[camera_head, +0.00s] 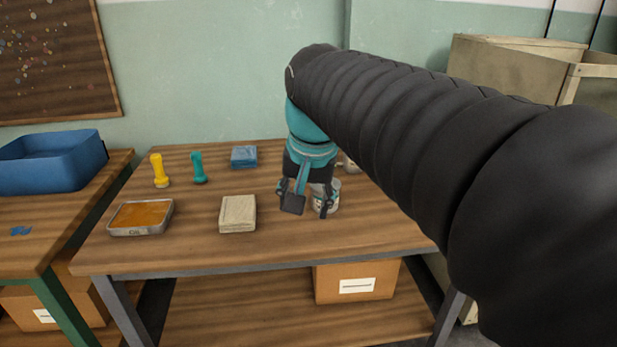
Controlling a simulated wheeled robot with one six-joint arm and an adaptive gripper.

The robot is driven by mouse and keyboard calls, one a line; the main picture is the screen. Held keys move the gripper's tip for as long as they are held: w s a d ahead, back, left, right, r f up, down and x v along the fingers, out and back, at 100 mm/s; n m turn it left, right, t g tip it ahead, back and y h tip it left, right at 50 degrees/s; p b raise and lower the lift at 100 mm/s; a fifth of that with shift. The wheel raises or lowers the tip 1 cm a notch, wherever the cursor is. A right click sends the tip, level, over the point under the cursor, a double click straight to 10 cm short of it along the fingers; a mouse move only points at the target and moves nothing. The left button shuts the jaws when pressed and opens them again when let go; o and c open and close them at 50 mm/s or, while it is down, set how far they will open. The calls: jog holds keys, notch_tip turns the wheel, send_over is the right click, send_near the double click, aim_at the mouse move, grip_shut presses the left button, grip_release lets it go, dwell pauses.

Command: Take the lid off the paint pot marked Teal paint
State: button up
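My gripper (308,206) points down over the right part of the wooden table, with its two fingers apart. A small whitish paint pot (333,196) stands just behind and to the right of the gripper, partly hidden by the right finger. Its label is not readable, and I cannot tell whether the finger touches it. Another light pot (350,166) shows only in part behind my wrist and arm. I cannot tell which pot is marked Teal paint. The lids are not clearly visible.
The front right of the tabletop is clear. My arm hides the right side.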

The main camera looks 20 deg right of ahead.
jog(key=w+d+r+m+g, duration=0.2)
jog(key=w+d+r+m, duration=0.4)
jog(key=w, duration=0.4)
jog(key=m+g, duration=0.2)
jog(key=m, duration=0.4)
send_over(336, 184)
jog(key=a, duration=0.2)
jog(key=f+b, duration=0.1)
jog(key=f, duration=0.3)
jog(key=f+b, duration=0.1)
jog(key=f, duration=0.3)
jog(key=w+f+b, duration=0.1)
jog(key=f+b, duration=0.1)
jog(key=f, duration=0.2)
jog(key=shift+w+f, duration=0.1)
jog(key=shift+f, duration=0.25)
grip_shut()
